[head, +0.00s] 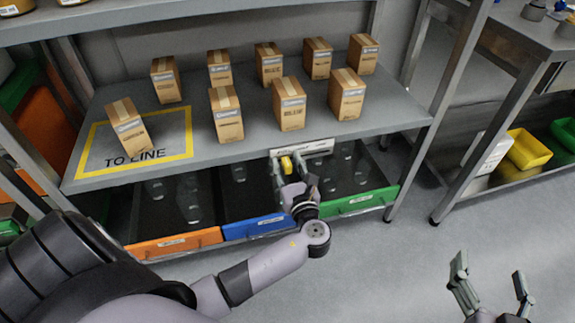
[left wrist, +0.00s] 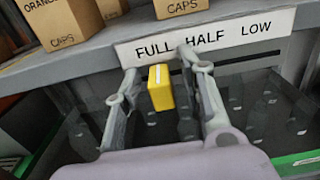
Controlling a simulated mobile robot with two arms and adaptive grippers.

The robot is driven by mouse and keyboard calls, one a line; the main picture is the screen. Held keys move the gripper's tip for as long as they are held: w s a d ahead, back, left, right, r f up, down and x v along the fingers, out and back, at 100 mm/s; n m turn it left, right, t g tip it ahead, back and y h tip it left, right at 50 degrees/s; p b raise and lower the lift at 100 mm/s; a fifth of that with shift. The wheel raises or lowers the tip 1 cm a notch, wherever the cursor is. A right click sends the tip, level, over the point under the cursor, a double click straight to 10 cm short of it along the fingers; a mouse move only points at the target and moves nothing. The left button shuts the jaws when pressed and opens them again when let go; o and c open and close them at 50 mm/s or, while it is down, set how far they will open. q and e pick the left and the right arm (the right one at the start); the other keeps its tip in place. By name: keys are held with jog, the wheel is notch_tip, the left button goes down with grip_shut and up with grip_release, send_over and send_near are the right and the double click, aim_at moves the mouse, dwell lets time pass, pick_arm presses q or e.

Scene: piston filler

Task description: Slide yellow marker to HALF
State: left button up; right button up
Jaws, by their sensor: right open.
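The yellow marker (left wrist: 160,90) is a small upright block with a pale line on its front. In the left wrist view it sits below the word FULL on the white label strip (left wrist: 205,37), which reads FULL, HALF, LOW from left to right. My left gripper (left wrist: 158,70) is open, with one finger on each side of the marker and visible gaps to it. In the head view the marker (head: 287,165) shows at the shelf's front edge, partly behind my left gripper (head: 287,168). My right gripper (head: 490,274) is open and empty at the lower right, over the floor.
Several cardboard boxes (head: 290,105) stand on the grey shelf (head: 250,130), one in the yellow TO LINE outline. Below are orange (head: 175,244), blue (head: 255,227) and green (head: 360,201) fronted bins with clear items. A yellow bin (head: 528,150) stands on the right rack. The floor between is clear.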

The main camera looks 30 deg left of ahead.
pick_arm(q)
grip_shut()
dwell(0.4)
dwell(0.4)
